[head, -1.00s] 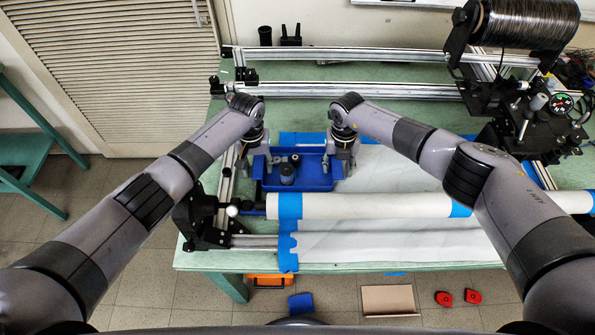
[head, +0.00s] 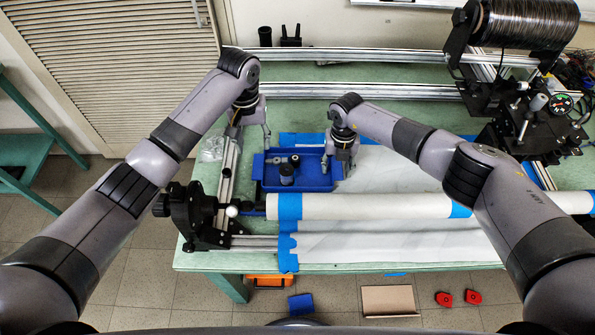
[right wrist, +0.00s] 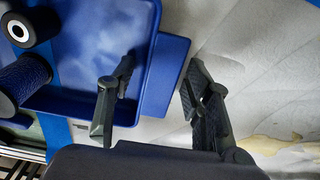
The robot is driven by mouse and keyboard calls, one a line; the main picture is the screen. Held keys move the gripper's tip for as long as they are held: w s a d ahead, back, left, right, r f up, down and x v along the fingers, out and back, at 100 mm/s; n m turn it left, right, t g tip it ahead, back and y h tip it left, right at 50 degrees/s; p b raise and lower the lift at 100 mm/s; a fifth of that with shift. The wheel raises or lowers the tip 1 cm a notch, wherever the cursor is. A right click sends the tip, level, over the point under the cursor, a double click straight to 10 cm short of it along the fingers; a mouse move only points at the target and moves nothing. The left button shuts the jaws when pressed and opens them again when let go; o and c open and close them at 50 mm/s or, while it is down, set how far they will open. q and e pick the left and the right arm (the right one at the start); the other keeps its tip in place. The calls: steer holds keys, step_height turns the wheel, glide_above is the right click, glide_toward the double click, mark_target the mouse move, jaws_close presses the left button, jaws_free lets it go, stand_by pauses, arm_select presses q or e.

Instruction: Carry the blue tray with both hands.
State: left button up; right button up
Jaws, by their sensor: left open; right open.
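The blue tray (head: 315,180) lies on the table, with a dark spool (head: 287,174) and other small parts at its left side. In the right wrist view the tray (right wrist: 95,55) shows its raised wall and a flat blue handle (right wrist: 165,75) on its side. My right gripper (head: 343,170) is at the tray's right end. Its fingers (right wrist: 160,105) are open, one over the inside of the tray and one beyond the handle over the white sheet. My left gripper (head: 252,140) is open and empty, above and left of the tray, apart from it.
A white roll (head: 370,206) with blue tape lies in front of the tray. Metal rails (head: 350,91) run behind it. A black clamp stand (head: 190,212) is at the table's left front. A large black spool (head: 530,22) stands back right.

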step_height(320, 180, up, 12)
stand_by(0.5)
stand_by(0.4)
